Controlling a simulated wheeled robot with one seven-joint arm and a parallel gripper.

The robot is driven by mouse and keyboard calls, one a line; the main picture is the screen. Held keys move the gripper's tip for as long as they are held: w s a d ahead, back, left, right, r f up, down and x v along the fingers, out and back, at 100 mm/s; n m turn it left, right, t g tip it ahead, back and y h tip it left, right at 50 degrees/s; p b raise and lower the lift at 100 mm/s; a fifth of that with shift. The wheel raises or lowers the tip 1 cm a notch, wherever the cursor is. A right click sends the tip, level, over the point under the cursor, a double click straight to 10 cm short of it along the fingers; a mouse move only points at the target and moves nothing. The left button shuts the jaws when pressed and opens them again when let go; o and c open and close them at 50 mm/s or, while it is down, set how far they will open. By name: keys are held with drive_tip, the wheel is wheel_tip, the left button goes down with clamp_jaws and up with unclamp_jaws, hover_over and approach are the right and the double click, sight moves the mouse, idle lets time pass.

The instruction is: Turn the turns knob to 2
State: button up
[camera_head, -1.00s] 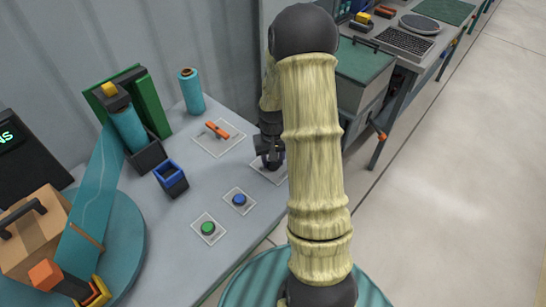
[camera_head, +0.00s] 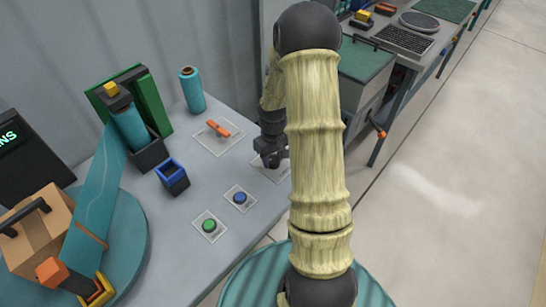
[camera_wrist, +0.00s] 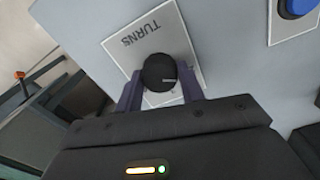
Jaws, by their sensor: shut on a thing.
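The black turns knob (camera_wrist: 159,72) sits on a pale plate (camera_wrist: 181,39) marked TURNS in the wrist view. It has a thin light pointer line. My gripper (camera_wrist: 160,88) is shut on the knob, one finger on each side of it. In the head view my gripper (camera_head: 271,160) is at the plate near the table's right edge, and it and my arm hide the knob. No numbers can be read around the knob, so I cannot tell its setting.
A blue button (camera_head: 239,198) and a green button (camera_head: 209,226) stand on plates nearby. An orange lever (camera_head: 218,128) lies behind. A blue open holder (camera_head: 172,177), a teal roll (camera_head: 192,90) and a turntable with a cardboard box (camera_head: 38,228) are at left. A dark display (camera_head: 28,150) shows only part of its text.

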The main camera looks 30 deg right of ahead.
sight(272, 159)
drive_tip(key=o, duration=1)
drive_tip(key=shift+c, duration=0.2)
drive_tip(key=shift+r, duration=0.15)
wheel_tip(272, 159, up, 17)
drive_tip(key=shift+r, duration=0.15)
drive_tip(key=shift+a, duration=0.15)
drive_tip(key=s+a+f+m+t, duration=0.1)
drive_tip(key=s+a+t, duration=0.1)
drive_tip(key=s+a, duration=1)
drive_tip(key=shift+s+a+f+t+p, duration=0.2)
drive_tip(key=shift+s+a+t+p, duration=0.15)
drive_tip(key=shift+a, duration=0.3)
